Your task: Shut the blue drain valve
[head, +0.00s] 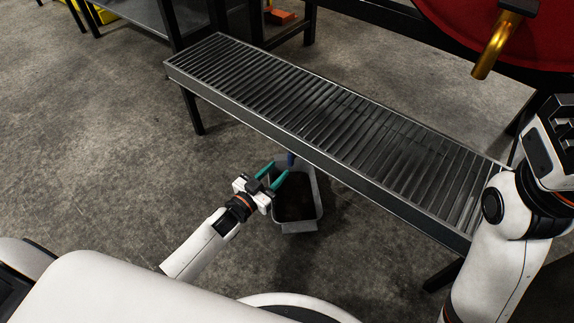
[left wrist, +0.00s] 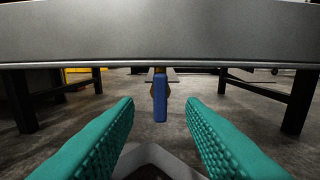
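The blue drain valve handle (left wrist: 160,97) hangs below the conveyor's edge in the left wrist view, pointing down from a brassy fitting mostly hidden behind it. In the head view only a small bit of blue (head: 291,158) shows at the conveyor's near side. My left gripper (head: 277,172) has teal fingers spread apart and empty. In the left wrist view the fingers (left wrist: 160,122) stand either side of the handle's line, with the handle beyond their tips. My right arm shows at the right of the head view; its gripper fingers are not visible.
A roller conveyor (head: 330,110) crosses the view on dark legs. A grey bin (head: 298,222) with dark contents stands on the floor under my left gripper. A red round thing (head: 510,30) with a golden handle (head: 495,48) is at upper right. Floor at left is clear.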

